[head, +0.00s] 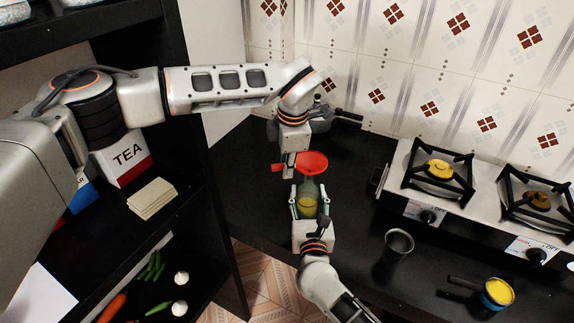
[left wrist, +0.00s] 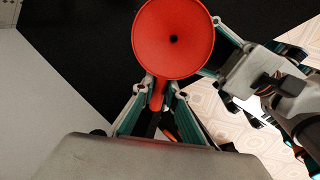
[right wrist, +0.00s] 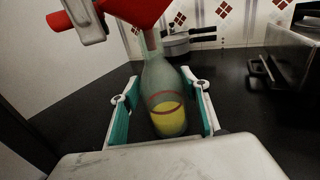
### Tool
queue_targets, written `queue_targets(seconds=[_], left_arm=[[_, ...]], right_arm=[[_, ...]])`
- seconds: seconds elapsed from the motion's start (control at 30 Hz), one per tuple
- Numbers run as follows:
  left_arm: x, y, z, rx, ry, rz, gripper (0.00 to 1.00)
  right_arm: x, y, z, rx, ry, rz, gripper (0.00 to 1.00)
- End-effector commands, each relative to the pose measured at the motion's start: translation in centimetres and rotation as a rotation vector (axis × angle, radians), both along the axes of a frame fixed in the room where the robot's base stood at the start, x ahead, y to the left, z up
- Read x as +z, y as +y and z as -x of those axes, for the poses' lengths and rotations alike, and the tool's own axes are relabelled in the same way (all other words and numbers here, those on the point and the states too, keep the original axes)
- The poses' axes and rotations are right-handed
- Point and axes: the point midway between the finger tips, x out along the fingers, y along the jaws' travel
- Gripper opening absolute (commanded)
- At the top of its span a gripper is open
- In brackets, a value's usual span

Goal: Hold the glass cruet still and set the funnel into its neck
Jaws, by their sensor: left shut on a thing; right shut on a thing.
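The red funnel (head: 312,164) is upright directly above the glass cruet (head: 308,196), which stands upright with yellow liquid low inside. My left gripper (head: 286,166) is shut on the funnel's handle (left wrist: 157,96); the wide bowl (left wrist: 172,36) faces that camera. In the right wrist view the funnel's cone (right wrist: 140,10) meets the top of the cruet's neck (right wrist: 152,42). I cannot tell how deep the spout sits in it. My right gripper (head: 309,208) is shut around the cruet's body (right wrist: 163,92), one finger on each side.
A metal cup (head: 399,243) and a small pan with yellow contents (head: 497,291) stand on the black counter (head: 350,180) to the right. The stove (head: 400,180) is behind them. A grey pot (head: 320,120) stands at the back. Shelves with a TEA box (head: 124,158) are left.

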Motion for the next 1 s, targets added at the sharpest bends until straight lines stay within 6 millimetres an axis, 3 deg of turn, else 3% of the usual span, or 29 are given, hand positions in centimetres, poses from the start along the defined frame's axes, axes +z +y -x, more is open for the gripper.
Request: queue_targets(seconds=[0.43,0.47,0.5,0.53,1.0], left_arm=[[-0.33,-0.01,-0.02,0.0,-0.001,0.0,0.0],[-0.33,-0.01,-0.02,0.0,-0.001,0.0,0.18],[-0.33,-0.01,-0.02,0.0,0.0,0.0,0.28],[-0.33,-0.01,-0.02,0.0,0.0,0.0,0.32],[-0.36,0.0,0.0,0.0,0.0,0.0,0.32]], right_arm=[[-0.01,0.01,0.0,0.0,0.0,0.0,0.18],[-0.01,0.01,0.0,0.0,0.0,0.0,0.18],[-0.01,0.01,0.0,0.0,0.0,0.0,0.18],[-0.01,0.01,0.0,0.0,0.0,0.0,0.18],[-0.01,0.0,0.0,0.0,0.0,0.0,0.18]])
